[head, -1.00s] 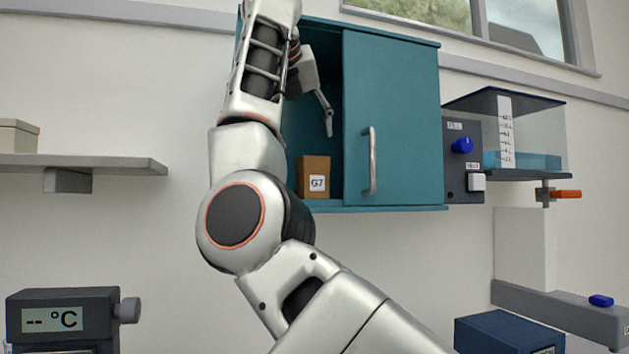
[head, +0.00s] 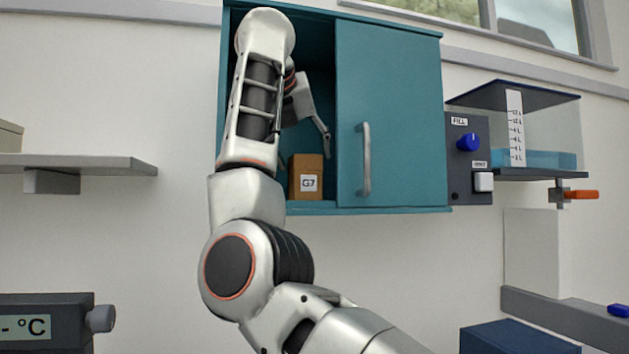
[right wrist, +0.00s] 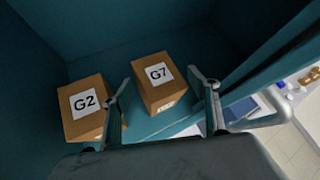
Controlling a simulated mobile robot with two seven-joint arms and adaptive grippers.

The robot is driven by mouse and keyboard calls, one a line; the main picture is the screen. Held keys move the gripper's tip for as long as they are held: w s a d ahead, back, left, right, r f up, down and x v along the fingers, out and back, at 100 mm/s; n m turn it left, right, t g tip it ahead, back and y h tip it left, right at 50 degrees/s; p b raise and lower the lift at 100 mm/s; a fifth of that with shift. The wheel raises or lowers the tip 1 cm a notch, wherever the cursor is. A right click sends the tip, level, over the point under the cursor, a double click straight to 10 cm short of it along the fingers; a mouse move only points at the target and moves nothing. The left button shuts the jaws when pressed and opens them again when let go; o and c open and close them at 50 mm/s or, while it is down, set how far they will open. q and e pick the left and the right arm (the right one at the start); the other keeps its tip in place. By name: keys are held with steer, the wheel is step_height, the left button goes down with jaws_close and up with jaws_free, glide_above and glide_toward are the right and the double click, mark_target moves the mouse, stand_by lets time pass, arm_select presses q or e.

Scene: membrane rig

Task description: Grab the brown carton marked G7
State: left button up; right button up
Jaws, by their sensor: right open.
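The brown carton marked G7 (head: 306,185) stands upright on the floor of the teal wall cabinet (head: 390,110), in its open left part. My right gripper (head: 304,156) reaches into the cabinet from above, with its fingertips near the height of the carton's top. In the right wrist view, the open fingers (right wrist: 160,82) lie to either side of the G7 carton (right wrist: 160,86), with nothing held. I cannot tell whether a finger touches it. A second brown carton marked G2 (right wrist: 84,108) stands to its left, hidden in the head view. My left gripper is out of view.
The cabinet's door panel with a vertical handle (head: 364,160) covers the right part. A control box with a blue knob (head: 468,142) and a water tank (head: 540,130) are to the right. A grey shelf (head: 90,165) is at left.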

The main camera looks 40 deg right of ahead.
steer(key=shift+w+d+f, duration=0.15)
steer(key=shift+d+f, duration=0.05)
steer(key=shift+d, duration=0.05)
steer(key=shift+a, duration=0.15)
steer(key=shift+c, duration=0.4)
steer(key=c, duration=1.2)
steer(key=shift+c, duration=0.2)
